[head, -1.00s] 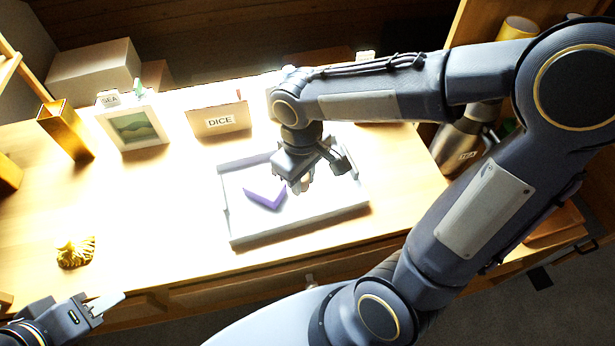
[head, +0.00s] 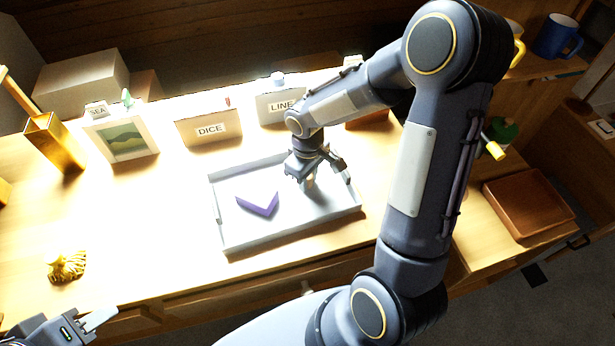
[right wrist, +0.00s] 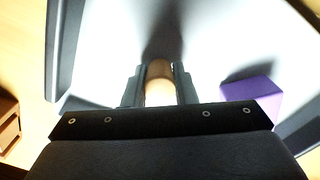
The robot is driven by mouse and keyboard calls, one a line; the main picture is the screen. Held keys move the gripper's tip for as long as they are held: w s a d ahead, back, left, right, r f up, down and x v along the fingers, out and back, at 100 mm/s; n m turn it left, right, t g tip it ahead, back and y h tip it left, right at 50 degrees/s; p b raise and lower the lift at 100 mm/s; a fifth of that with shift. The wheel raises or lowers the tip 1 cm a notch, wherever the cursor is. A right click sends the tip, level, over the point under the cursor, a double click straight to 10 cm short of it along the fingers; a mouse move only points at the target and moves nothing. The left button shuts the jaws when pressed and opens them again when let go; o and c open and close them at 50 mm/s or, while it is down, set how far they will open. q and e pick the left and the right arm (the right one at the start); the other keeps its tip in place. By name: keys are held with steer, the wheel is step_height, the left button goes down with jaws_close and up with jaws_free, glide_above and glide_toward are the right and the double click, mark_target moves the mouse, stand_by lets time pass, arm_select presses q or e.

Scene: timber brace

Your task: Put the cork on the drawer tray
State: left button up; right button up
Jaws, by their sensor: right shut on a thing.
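The cork (right wrist: 159,84) is a tan cylinder between the two fingers of my right gripper (right wrist: 160,92) in the right wrist view. In the head view my right gripper (head: 310,184) is shut on it, pointing down inside the right part of the pale grey tray (head: 285,236). I cannot tell whether the cork touches the tray floor. My left gripper (head: 97,320) is at the lower left edge, away from the tray; its jaw opening is unclear.
A purple V-shaped piece (head: 258,205) lies in the tray, left of my right gripper; it also shows in the right wrist view (right wrist: 252,92). Boxes labelled DICE (head: 208,128) and LINE (head: 280,107) stand behind. A gold ornament (head: 67,266) sits front left. A brown tray (head: 528,205) is at right.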

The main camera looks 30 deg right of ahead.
steer(key=shift+f, duration=0.25)
steer(key=o, duration=1)
steer(key=shift+r, duration=0.1)
steer(key=shift+c, duration=0.2)
